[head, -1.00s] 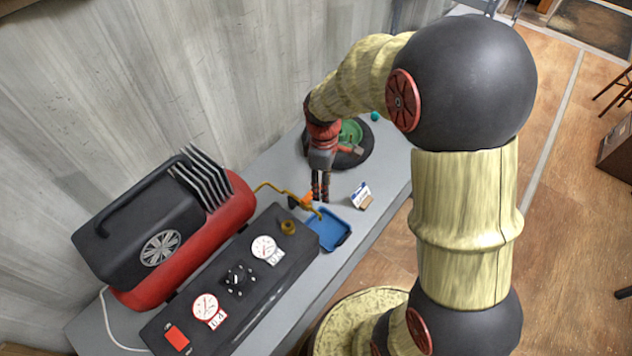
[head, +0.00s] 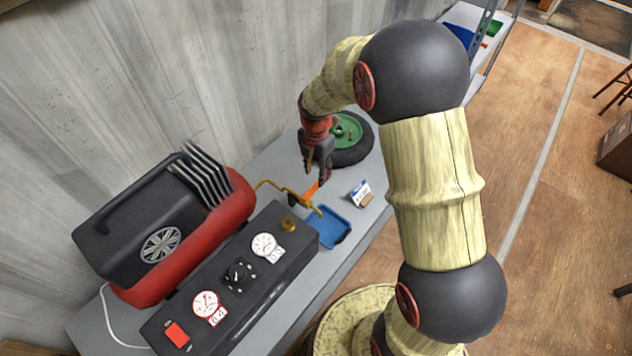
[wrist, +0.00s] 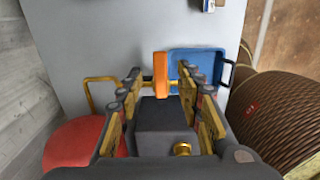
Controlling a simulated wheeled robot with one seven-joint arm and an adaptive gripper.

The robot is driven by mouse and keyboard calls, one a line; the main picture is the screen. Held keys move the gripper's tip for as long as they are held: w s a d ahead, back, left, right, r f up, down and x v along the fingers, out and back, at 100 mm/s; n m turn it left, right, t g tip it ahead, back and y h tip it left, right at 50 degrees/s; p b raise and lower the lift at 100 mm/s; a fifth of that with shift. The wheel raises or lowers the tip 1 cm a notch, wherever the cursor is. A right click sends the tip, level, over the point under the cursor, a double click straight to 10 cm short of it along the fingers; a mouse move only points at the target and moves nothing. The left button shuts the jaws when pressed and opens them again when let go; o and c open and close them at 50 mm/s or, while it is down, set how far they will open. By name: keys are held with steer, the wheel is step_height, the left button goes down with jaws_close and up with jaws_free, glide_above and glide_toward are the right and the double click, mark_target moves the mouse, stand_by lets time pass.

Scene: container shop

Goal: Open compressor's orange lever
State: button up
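The compressor (head: 185,240) is a red tank with a black top and a long dark gauge panel, on the left of the bench in the head view. A brass pipe (head: 268,184) leads from it to the orange lever (head: 312,190). My gripper (head: 318,174) is open just above the lever, its fingers spread. In the wrist view, the orange lever (wrist: 161,74) lies in line with the gap between my open fingertips (wrist: 160,78). Nothing is gripped. I cannot tell whether a finger touches the lever.
A blue tray (head: 328,228) lies beside the lever. A small white-and-blue box (head: 361,190) stands on the bench (head: 352,258). A black wheel with a green hub (head: 352,150) lies behind my gripper. The corrugated wall (head: 150,80) is close behind the bench.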

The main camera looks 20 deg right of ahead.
mark_target(316, 185)
steer(key=shift+f+b, duration=0.3)
steer(key=shift+f, duration=2.45)
steer(key=shift+c, duration=1.4)
jaws_close()
